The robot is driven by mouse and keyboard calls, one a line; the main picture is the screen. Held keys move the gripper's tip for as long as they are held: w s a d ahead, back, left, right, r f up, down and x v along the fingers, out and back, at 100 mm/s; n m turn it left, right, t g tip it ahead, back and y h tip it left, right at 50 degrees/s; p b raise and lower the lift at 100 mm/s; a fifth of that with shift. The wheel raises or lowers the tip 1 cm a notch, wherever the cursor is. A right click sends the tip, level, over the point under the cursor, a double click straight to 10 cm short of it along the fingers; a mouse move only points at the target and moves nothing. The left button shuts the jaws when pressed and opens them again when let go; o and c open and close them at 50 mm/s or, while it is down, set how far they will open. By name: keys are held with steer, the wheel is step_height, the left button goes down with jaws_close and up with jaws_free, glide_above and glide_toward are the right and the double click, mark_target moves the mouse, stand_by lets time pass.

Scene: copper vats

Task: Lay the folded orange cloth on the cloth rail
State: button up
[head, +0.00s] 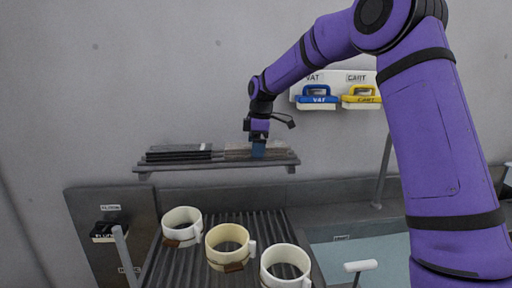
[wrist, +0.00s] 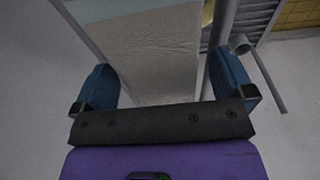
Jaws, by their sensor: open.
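My gripper (head: 258,150) is open at the right part of a wall shelf (head: 218,165), over a brownish-grey flat stack (head: 236,153). In the wrist view its two blue fingers (wrist: 166,85) stand wide apart, on either side of a creased grey-beige sheet (wrist: 155,60). I cannot tell whether the fingers touch it. I see no clearly orange folded cloth; a small yellowish-orange edge (wrist: 208,12) shows at the top of the wrist view. I cannot identify the cloth rail with certainty.
A dark stack (head: 179,153) lies on the shelf's left part. Below stand three cream mugs (head: 228,246) on a ribbed drainer. A blue-handled brush (head: 317,98) and a yellow-handled brush (head: 361,98) hang on the wall. A grey upright post (head: 384,170) stands right of the shelf.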

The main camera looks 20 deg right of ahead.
step_height(320, 180, up, 12)
steer(key=d, duration=0.1)
steer(key=s+r+m+t+h, duration=0.1)
steer(key=s+r+m, duration=0.25)
steer(key=s, duration=0.65)
steer(key=s+d+f+m+t, duration=0.1)
steer(key=s+m, duration=0.3)
steer(key=s, duration=0.7)
steer(key=s+d+f+m+t, duration=0.1)
steer(key=s+d+f+m, duration=0.1)
steer(key=s, duration=0.9)
steer(key=s+d+f+m+t, duration=0.2)
steer(key=s+f+m, duration=0.2)
steer(key=s, duration=0.7)
steer(key=shift+m, duration=1.15)
steer(key=shift+d, duration=0.1)
